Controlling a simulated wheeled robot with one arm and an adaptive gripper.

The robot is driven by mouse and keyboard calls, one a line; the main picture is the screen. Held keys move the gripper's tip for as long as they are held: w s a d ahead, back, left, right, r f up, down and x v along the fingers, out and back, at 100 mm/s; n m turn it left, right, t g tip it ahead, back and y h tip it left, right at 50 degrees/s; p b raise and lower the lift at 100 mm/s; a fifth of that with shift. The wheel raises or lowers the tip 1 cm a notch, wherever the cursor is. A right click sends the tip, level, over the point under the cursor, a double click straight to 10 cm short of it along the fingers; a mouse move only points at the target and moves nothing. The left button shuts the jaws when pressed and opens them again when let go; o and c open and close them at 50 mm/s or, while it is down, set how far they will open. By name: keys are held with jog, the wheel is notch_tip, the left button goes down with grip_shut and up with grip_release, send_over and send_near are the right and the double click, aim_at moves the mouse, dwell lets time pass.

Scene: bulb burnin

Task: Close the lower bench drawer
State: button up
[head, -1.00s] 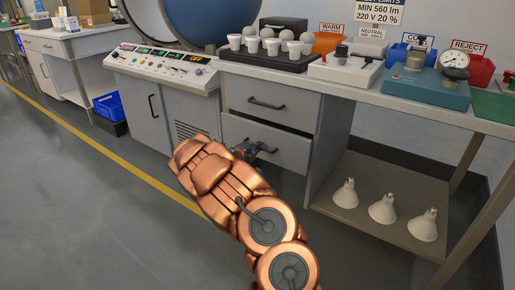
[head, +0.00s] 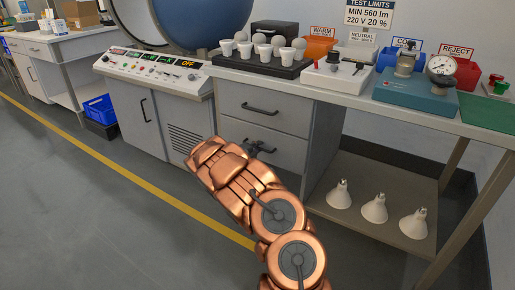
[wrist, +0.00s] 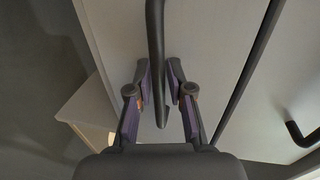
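The lower bench drawer (head: 288,151) is a grey front under the bench, below the upper drawer (head: 285,112). In the head view its front looks flush or nearly flush with the cabinet; I cannot tell if a small gap is left. My gripper (head: 258,148) is at its handle, mostly hidden behind my copper arm. In the wrist view the dark bar handle (wrist: 156,40) passes between the fingertips of my gripper (wrist: 159,80).
The bench top above holds a tray of bulbs (head: 262,64), a teal gauge unit (head: 415,95) and coloured bins. Several white lamps (head: 374,208) stand on the low shelf at right. A blue crate (head: 100,108) is at left. The floor left of my arm is clear.

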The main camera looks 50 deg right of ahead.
jog(key=shift+o, duration=1)
jog(key=v, duration=1.2)
